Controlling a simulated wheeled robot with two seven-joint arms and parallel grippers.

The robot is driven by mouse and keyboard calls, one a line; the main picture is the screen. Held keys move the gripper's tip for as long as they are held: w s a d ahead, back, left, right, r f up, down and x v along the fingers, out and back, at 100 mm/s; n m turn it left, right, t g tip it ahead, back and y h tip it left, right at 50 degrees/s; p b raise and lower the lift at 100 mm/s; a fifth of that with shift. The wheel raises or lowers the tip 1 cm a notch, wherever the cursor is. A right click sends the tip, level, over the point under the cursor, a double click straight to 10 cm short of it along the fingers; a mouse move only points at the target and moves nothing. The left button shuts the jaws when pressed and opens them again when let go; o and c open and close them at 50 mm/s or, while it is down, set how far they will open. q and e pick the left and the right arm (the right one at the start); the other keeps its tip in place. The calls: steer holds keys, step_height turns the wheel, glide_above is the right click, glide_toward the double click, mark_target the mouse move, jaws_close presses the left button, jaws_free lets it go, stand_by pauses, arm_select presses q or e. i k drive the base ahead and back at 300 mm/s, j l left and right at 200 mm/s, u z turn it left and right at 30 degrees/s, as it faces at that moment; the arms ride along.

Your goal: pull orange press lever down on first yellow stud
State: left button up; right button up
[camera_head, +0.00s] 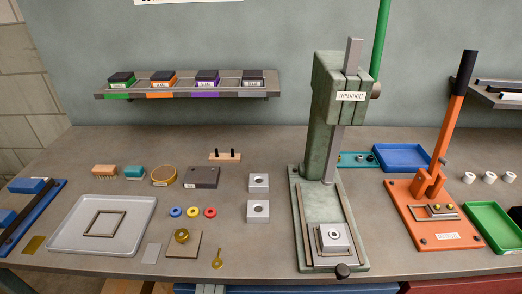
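The orange press lever (452,119) stands raised at the right of the bench, leaning a little to the right, with a black grip (465,72) at its top. It rises from a bracket on the orange press base (430,229). Two small yellow studs sit side by side in a metal fixture on this base, a left one (436,208) and a right one (449,207). Which is the first is not clear. Neither of my grippers is in view.
A tall green fly press (325,110) stands left of the orange press. A blue tray (402,157) lies behind the orange base and a green tray (494,228) to its right. White rings (469,177) lie at right. A wall shelf (490,95) is near the lever.

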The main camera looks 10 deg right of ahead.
mark_target(469, 58)
steer(key=k+z, duration=0.1)
steer(key=z, duration=0.35)
steer(key=k+z, duration=0.15)
steer(key=z, duration=0.35)
